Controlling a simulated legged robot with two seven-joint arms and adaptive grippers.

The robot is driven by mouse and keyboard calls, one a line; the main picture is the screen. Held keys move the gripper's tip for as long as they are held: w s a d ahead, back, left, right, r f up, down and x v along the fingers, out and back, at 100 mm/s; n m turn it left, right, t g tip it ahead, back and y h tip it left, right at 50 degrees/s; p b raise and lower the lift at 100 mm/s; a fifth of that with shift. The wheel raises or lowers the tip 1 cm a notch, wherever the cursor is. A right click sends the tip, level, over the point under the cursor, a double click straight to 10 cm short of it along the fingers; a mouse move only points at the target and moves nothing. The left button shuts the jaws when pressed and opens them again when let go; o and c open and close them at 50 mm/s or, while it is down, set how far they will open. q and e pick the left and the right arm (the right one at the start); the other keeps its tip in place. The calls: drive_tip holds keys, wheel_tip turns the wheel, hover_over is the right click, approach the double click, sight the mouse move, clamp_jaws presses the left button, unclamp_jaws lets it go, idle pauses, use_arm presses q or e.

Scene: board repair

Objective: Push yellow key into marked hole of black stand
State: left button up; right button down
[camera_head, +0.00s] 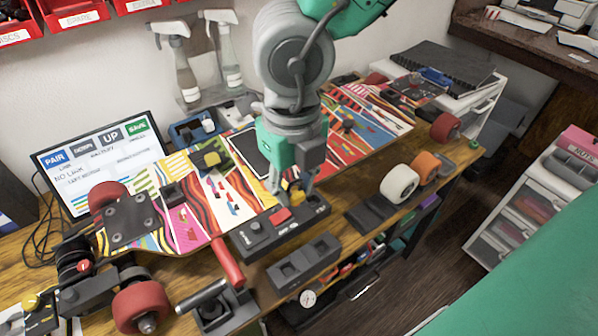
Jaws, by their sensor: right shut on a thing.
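My right gripper (295,192) reaches down from the top of the view. It is shut on a small yellow key (297,196), mostly hidden between its fingers. The fingertips are at the top of a black stand (256,238), a long low block with a red part and small knobs. I cannot tell whether the key touches the stand or sits in a hole, and the marked hole cannot be made out. My left gripper is not in view.
A colourful skateboard deck (200,215) lies behind the stand, with red wheels (140,305) at left. A dark two-slot block (302,262) and a red-handled tool (228,262) are in front. White and orange wheels (399,184) stand at right. Spray bottles (180,65) stand behind.

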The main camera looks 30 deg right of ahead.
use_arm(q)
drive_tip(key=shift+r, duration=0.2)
use_arm(e)
drive_tip(key=shift+s+a, duration=0.6)
drive_tip(key=shift+a, duration=0.25)
drive_tip(key=shift+s+a, duration=0.6)
drive_tip(key=shift+a, duration=0.2)
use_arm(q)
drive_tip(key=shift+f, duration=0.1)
use_arm(e)
drive_tip(key=shift+f, duration=0.1)
